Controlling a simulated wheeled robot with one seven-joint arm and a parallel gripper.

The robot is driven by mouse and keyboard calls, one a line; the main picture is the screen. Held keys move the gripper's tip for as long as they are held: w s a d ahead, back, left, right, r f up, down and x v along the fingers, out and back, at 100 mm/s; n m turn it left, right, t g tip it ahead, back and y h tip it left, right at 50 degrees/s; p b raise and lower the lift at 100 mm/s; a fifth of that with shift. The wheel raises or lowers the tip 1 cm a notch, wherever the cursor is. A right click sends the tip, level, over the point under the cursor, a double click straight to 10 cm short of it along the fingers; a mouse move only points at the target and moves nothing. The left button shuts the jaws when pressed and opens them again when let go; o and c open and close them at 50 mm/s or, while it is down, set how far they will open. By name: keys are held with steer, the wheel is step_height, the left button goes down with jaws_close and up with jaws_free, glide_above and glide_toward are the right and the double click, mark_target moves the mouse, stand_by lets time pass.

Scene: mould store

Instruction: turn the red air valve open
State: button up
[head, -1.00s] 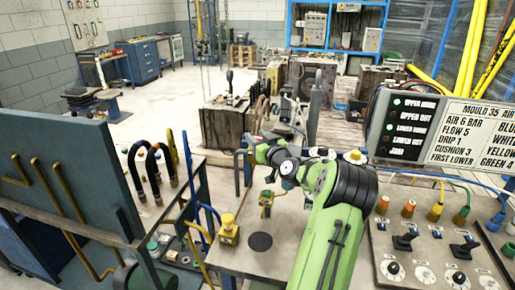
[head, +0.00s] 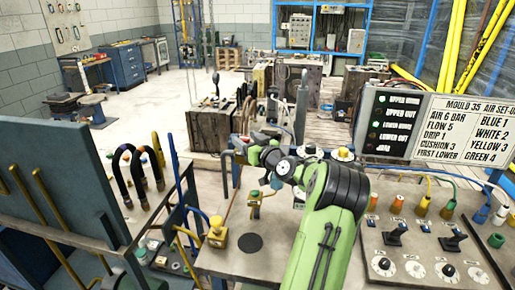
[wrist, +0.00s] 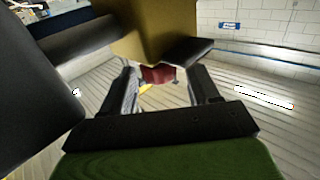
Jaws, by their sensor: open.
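In the wrist view, a dark red piece (wrist: 158,74), which looks like the red air valve's handle, shows beneath a large yellow-brass body (wrist: 155,35). My gripper (wrist: 162,84) is open, with one black finger on either side of the red piece. I cannot tell whether either finger touches it. In the head view, my gripper (head: 240,150) is at the end of the green arm, above the back part of the bench. I cannot make out the red valve in the head view.
A blue panel (head: 60,180) with hoses is at left. A control panel (head: 425,255) with knobs and a sign (head: 475,120) are at right.

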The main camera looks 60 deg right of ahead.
steer(key=b+v, duration=0.2)
steer(key=v, duration=1.2)
steer(key=shift+a, duration=0.1)
steer(key=w+a+f+n+g+y+p, duration=0.1)
steer(key=w+a+n+g+y, duration=0.4)
steer(key=a, duration=0.8)
steer(key=w+a+g+y+p, duration=0.15)
steer(key=w+a, duration=0.45)
steer(key=a, duration=0.6)
steer(key=s+a+g+p, duration=0.3)
steer(key=s+a+g, duration=0.1)
steer(key=s+a, duration=1.2)
steer(key=s, duration=0.3)
steer(key=shift+s+r+m+g, duration=0.3)
steer(key=shift+s+m+g, duration=0.05)
steer(key=shift+m, duration=0.05)
steer(key=shift+a, duration=0.1)
